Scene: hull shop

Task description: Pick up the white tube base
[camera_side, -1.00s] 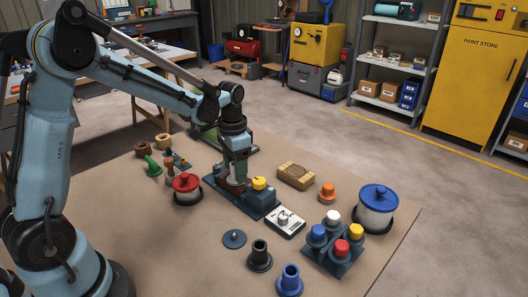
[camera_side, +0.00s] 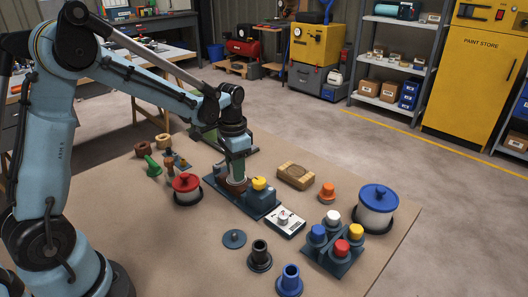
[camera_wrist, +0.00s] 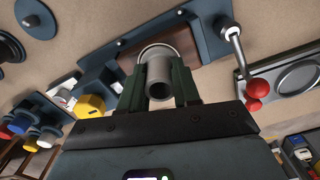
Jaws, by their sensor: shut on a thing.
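The white tube base (camera_wrist: 158,78), pale grey in this light, has a short upright tube and a round flange, and shows in the wrist view between my fingers. My gripper (camera_wrist: 159,70) is shut on its tube, one dark green finger on each side. In the side view my gripper (camera_side: 236,176) points down at a dark blue fixture (camera_side: 262,206), over a brown part (camera_side: 234,187) on it. The fingers hide the tube base there, and I cannot tell whether it still touches the fixture.
A yellow-topped part (camera_side: 259,184) stands close right of my gripper. A lever with a red knob (camera_wrist: 257,90) shows in the wrist view. Black (camera_side: 260,258) and blue (camera_side: 289,280) tube bases stand in front.

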